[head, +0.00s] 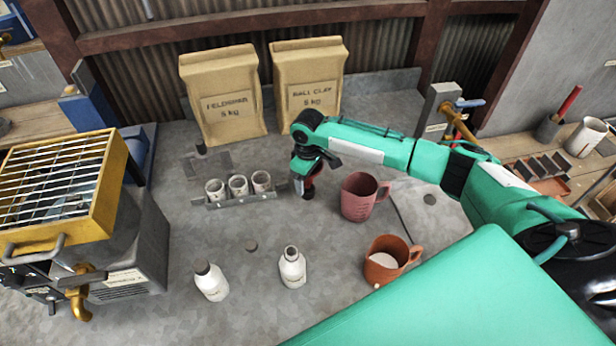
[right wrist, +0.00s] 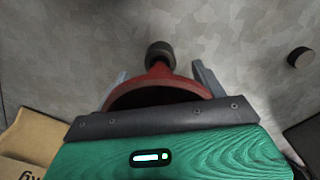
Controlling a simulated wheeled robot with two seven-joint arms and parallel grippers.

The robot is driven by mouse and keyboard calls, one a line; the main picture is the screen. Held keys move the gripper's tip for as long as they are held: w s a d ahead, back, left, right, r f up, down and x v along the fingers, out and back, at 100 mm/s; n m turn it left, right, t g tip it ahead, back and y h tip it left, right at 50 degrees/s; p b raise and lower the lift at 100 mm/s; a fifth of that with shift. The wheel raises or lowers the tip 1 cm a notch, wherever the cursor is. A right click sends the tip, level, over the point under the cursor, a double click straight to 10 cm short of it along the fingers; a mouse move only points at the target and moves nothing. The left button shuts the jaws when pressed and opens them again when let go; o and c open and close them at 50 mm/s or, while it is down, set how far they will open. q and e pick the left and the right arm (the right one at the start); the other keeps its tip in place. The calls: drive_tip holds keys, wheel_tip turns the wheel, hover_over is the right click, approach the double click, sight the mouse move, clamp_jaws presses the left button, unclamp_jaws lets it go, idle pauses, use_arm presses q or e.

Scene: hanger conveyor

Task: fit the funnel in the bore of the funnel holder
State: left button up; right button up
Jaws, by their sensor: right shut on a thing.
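My right gripper (head: 305,186) is above the bench, between the rack of white cups and the pink jug. In the right wrist view its grey fingers (right wrist: 160,86) stand either side of a red funnel (right wrist: 158,94) and are shut on it. The funnel's wide mouth is towards my palm and its narrow part points away, with a dark round piece at its end. In the head view only a little red of the funnel (head: 309,186) shows. I cannot tell for sure which thing is the funnel holder. My left gripper is not in view.
The cup rack (head: 240,200) is left of the gripper, the pink jug (head: 358,200) right. Two white bottles (head: 292,270), a small dark cap (head: 251,246) and an orange mug (head: 384,262) stand nearer. Two paper sacks (head: 308,75) stand behind. A plate with a hole (head: 412,205) lies right.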

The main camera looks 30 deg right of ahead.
drive_tip(key=shift+f, duration=1.45)
idle(1.1)
drive_tip(key=o, duration=0.7)
drive_tip(key=o, duration=0.4)
wheel_tip(320, 180, up, 13)
drive_tip(key=b, duration=0.3)
drive_tip(key=shift+f, duration=0.1)
drive_tip(key=shift+r, duration=0.5)
